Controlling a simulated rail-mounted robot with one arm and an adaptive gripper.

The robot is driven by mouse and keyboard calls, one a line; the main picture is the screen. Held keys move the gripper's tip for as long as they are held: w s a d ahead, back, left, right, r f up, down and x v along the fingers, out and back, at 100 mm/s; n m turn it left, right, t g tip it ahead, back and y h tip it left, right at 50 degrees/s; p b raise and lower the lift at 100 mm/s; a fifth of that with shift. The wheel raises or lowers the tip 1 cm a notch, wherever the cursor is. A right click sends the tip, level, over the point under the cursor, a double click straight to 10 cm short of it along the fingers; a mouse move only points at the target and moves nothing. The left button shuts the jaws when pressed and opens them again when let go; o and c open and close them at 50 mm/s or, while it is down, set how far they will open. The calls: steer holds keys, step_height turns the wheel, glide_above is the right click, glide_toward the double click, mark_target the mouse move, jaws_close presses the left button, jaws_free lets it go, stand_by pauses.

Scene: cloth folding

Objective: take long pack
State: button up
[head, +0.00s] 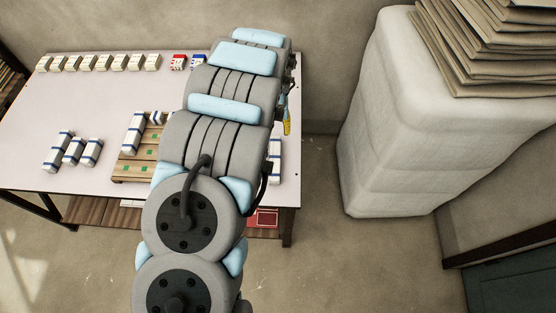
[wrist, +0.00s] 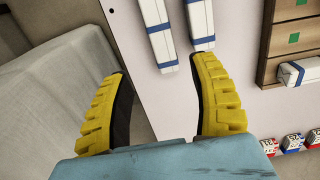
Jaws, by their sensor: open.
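My gripper (wrist: 160,66) is open and empty, its yellow fingers spread wide over the table edge in the wrist view. A long white pack with blue bands (wrist: 158,36) lies ahead, with its near end between the fingertip lines. A second long pack (wrist: 200,22) lies beside it, its near end close to the right fingertip. In the head view a white pack (head: 275,160) shows at the table's right side, partly hidden by my arm. Only a bit of yellow finger (head: 287,126) shows there. Three more white packs with blue bands (head: 73,151) lie at left.
A slatted wooden pallet (head: 130,170) with green squares carries a long pack (head: 134,134) and a shorter piece. A large wrapped white block (head: 385,130) stands right of the table, across a floor gap.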

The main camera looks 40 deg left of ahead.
mark_target(275, 154)
steer(key=shift+f+b, duration=0.5)
steer(key=shift+f, duration=5.3)
steer(key=shift+f, duration=0.1)
steer(key=shift+w+f+b, duration=0.1)
steer(key=shift+f+b, duration=0.55)
steer(key=shift+f, duration=1.8)
steer(key=shift+c, duration=0.3)
steer(key=c, duration=1)
